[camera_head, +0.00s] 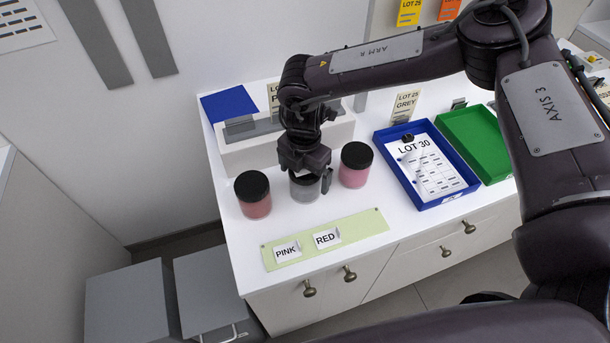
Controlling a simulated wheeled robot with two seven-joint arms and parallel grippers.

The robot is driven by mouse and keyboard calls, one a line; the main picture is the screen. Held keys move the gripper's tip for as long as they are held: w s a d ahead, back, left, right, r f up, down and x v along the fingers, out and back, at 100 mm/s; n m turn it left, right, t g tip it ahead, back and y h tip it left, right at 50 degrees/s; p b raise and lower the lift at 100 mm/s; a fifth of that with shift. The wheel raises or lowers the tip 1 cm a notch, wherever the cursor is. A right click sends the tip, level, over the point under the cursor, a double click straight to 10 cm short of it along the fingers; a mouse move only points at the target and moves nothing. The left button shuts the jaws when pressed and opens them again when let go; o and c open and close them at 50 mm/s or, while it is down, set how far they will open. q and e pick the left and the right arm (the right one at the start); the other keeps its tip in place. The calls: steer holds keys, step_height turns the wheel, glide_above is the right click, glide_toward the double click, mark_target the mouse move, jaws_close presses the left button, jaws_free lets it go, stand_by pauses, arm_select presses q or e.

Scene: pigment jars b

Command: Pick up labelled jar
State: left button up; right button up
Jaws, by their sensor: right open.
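Three jars stand in a row on the white counter. The left jar (255,207) has dull red contents and a black lid. The right jar (353,177) has pink contents and a black lid. The middle jar (304,193) looks grey, and its top is hidden by my right gripper. My right gripper (305,176) points down at the middle jar, with its open fingers at the jar's top. I cannot tell if they touch it. No label shows on the jars' visible sides. My left gripper is out of view.
A pale green strip (352,227) with PINK (287,252) and RED (327,238) cards lies in front. A blue tray (394,169) with a LOT 30 sheet and a green tray (472,132) stand to the right. A GREY card (405,104) stands behind.

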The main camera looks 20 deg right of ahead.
steer(key=c, duration=1.2)
steer(key=shift+r, duration=0.2)
